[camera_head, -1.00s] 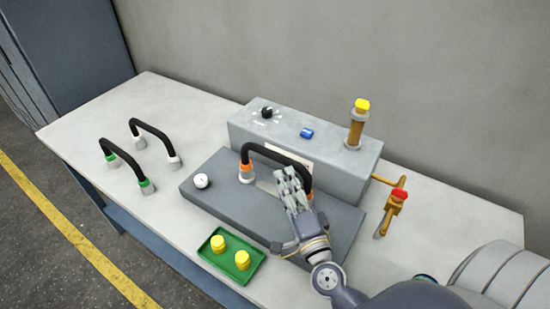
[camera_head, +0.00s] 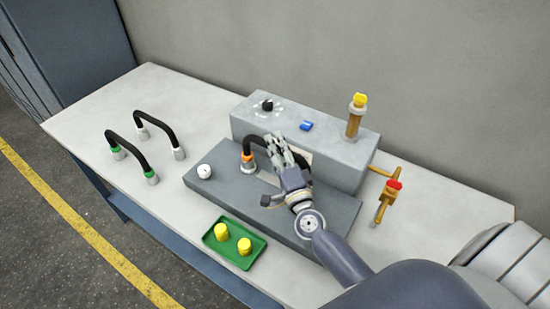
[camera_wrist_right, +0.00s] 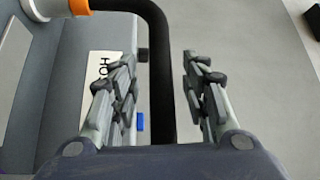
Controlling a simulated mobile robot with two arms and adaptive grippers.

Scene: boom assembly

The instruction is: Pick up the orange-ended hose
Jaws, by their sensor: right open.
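The orange-ended hose (camera_head: 257,140) is a black arched tube standing on the grey base block, with its left orange end (camera_head: 247,158) in view. Its right part is hidden behind my right gripper. My right gripper (camera_head: 277,147) is open over the hose's arch. In the right wrist view the black tube (camera_wrist_right: 161,75) runs between the two open fingers (camera_wrist_right: 158,85), and an orange collar (camera_wrist_right: 79,7) shows at the upper left. I cannot tell whether a finger touches the tube. My left gripper is not in view.
The grey base block (camera_head: 217,188) carries a white knob (camera_head: 205,171). Behind it stands a raised grey box (camera_head: 335,150) with a yellow-capped post (camera_head: 355,118). A brass valve (camera_head: 387,197) is at right, a green tray (camera_head: 233,257) in front. Two other hoses (camera_head: 130,138) stand at left.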

